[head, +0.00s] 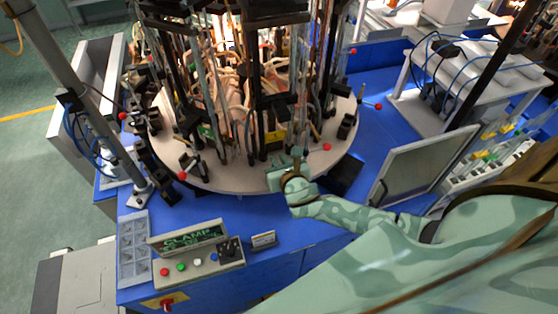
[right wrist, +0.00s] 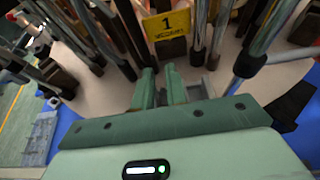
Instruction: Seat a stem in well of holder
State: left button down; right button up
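My right gripper (head: 298,156) is at the front rim of the round pale turntable (head: 230,180), pointing inward. In the right wrist view its two green fingers (right wrist: 160,82) stand close together with a narrow gap. I cannot make out a stem between them; a clear one could be lost against the background. Several upright glass and metal rods (head: 217,90) stand on the turntable just beyond the fingers. I cannot tell which part is the holder or see its well. A yellow plate marked 1 (right wrist: 167,24) stands ahead of the fingers. My left gripper is not in view.
A control box (head: 197,255) with a "CLAMP" display and a grey compartment tray (head: 133,250) sit on the blue bench at the front left. Dark clamps and red-knobbed levers (head: 327,147) line the turntable rim. A framed panel (head: 425,165) stands at the right.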

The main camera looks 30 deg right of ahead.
jog(key=shift+p+v, duration=1.45)
jog(key=shift+v, duration=0.75)
jog(key=o, duration=0.6)
jog(key=shift+c, duration=0.2)
jog(key=s+r+p, duration=0.1)
jog(key=r+p, duration=0.1)
jog(key=p, duration=0.1)
jog(key=s+r+p, duration=0.1)
jog(key=r+p, duration=0.1)
jog(key=shift+s+a+r, duration=0.1)
jog(key=shift+s+a, duration=0.25)
jog(key=shift+s, duration=0.05)
